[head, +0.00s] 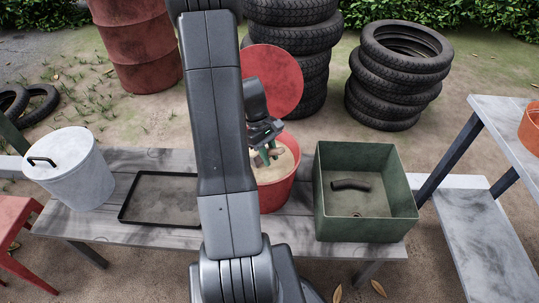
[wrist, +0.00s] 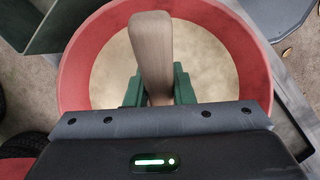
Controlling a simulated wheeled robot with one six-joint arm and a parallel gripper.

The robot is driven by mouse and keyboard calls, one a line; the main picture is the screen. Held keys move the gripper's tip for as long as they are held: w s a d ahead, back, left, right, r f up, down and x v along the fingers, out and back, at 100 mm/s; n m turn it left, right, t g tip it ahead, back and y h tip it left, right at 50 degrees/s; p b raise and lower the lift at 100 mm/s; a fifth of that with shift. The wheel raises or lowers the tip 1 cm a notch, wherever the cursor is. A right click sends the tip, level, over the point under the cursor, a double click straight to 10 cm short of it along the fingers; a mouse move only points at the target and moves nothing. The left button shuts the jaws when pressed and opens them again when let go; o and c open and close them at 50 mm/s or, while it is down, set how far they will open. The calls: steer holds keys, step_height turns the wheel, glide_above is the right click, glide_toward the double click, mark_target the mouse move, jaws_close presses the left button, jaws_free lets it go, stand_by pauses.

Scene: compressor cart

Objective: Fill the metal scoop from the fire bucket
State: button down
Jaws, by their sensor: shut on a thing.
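The red fire bucket (head: 281,194) stands on the grey plank table, with pale sand-coloured fill inside it. In the wrist view the bucket's red wall (wrist: 75,80) curves around my gripper (wrist: 158,92). My gripper's green fingers are shut on the scoop's wooden handle (wrist: 152,50), which rises between them. The scoop's metal part is hidden, so I cannot tell whether it is in the sand or holds any. In the head view my gripper (head: 266,156) points down over the bucket's opening, and my arm covers the bucket's left side.
A red round lid (head: 275,80) stands upright behind the bucket. A green open box (head: 365,220) with a dark curved piece (head: 351,185) is to the right. A black tray (head: 160,222) and a pale lidded pail (head: 70,170) are to the left. Stacked tyres (head: 400,75) stand behind.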

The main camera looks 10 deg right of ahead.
steer(key=shift+r+p, duration=4.6)
steer(key=shift+r, duration=1.4)
steer(key=shift+f, duration=0.1)
steer(key=w+a+f+m+y+p, duration=0.2)
steer(key=w+a+m+p, duration=0.4)
steer(key=w+a, duration=0.4)
steer(key=a, duration=0.4)
steer(key=shift+m+g, duration=0.3)
steer(key=shift+m, duration=0.1)
